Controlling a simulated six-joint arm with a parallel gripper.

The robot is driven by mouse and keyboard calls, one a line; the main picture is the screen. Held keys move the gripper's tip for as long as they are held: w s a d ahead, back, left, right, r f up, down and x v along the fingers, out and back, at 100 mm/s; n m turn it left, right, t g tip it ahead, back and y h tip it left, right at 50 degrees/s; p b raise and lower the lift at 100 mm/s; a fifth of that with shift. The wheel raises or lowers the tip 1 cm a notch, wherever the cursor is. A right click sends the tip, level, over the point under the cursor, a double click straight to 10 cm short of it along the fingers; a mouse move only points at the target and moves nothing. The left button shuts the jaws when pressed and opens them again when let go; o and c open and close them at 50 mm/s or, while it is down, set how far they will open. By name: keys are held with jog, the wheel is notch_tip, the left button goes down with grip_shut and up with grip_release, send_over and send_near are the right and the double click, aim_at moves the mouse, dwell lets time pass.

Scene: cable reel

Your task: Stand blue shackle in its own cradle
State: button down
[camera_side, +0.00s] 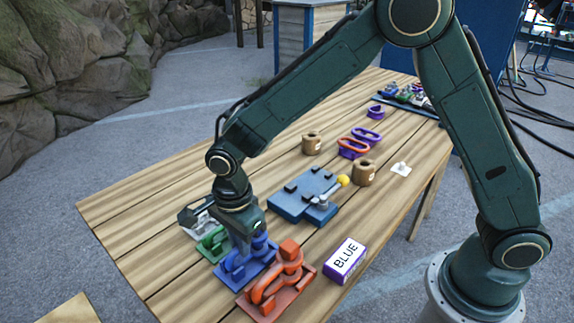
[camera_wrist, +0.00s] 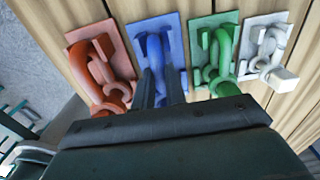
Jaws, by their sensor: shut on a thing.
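My gripper (camera_side: 241,250) points down at the front of the table. In the wrist view its two dark fingers (camera_wrist: 162,92) are shut on the blue shackle (camera_wrist: 156,52). The shackle also shows in the side view (camera_side: 234,266), partly hidden behind my gripper. It is at the blue cradle (camera_wrist: 178,27), over its base plate. The cradle's plate also shows in the side view (camera_side: 262,277). The fingers hide the shackle's near end, so I cannot tell whether it is fully seated.
A red cradle with a red shackle (camera_side: 282,280) stands close on one side. Green (camera_wrist: 220,50) and white (camera_wrist: 264,55) cradles with shackles stand on the other. A box marked BLUE (camera_side: 346,261) and a blue fixture with a yellow-knobbed lever (camera_side: 304,194) are farther right.

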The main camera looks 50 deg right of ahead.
jog(key=shift+f, duration=0.2)
dwell(0.3)
jog(key=c, duration=1.4)
grip_release()
jog(key=shift+o, duration=0.2)
jog(key=shift+r, duration=0.1)
notch_tip(320, 180, up, 14)
jog(key=shift+f, duration=0.2)
